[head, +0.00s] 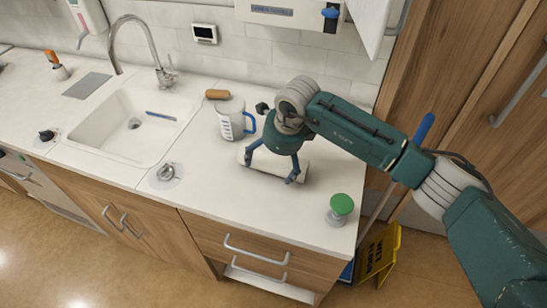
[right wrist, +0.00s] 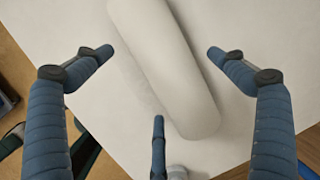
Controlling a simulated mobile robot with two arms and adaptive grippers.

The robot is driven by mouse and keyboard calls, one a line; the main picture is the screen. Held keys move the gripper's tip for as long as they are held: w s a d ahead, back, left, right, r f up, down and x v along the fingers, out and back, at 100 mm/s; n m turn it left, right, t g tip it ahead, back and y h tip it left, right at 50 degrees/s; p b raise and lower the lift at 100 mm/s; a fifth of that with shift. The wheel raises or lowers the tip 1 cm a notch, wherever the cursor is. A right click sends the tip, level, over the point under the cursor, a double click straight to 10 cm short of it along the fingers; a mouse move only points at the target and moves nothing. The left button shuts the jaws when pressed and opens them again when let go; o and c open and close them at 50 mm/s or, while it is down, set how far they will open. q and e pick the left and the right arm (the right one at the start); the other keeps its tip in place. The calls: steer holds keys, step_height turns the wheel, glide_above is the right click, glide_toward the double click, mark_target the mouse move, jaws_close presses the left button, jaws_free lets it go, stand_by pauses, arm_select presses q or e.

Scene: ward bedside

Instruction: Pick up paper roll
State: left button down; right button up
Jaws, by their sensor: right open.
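In the right wrist view the paper roll (right wrist: 165,65) runs diagonally between the open fingers of my right gripper (right wrist: 159,78). Two fingertips are on either side of the roll and a third is near its lower end. I see a gap between the side fingertips and the roll. My left gripper is not in view.
A measuring jug (head: 233,124) with a blue handle stands behind and left of the roll. A green-topped container (head: 340,208) stands near the counter's right end. The sink (head: 105,153) is at the left. A yellow wet-floor sign (head: 382,255) stands on the floor at right.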

steer(key=shift+x, duration=0.85)
steer(key=c, duration=1.5)
steer(key=shift+o, duration=0.2)
steer(key=shift+r, duration=0.1)
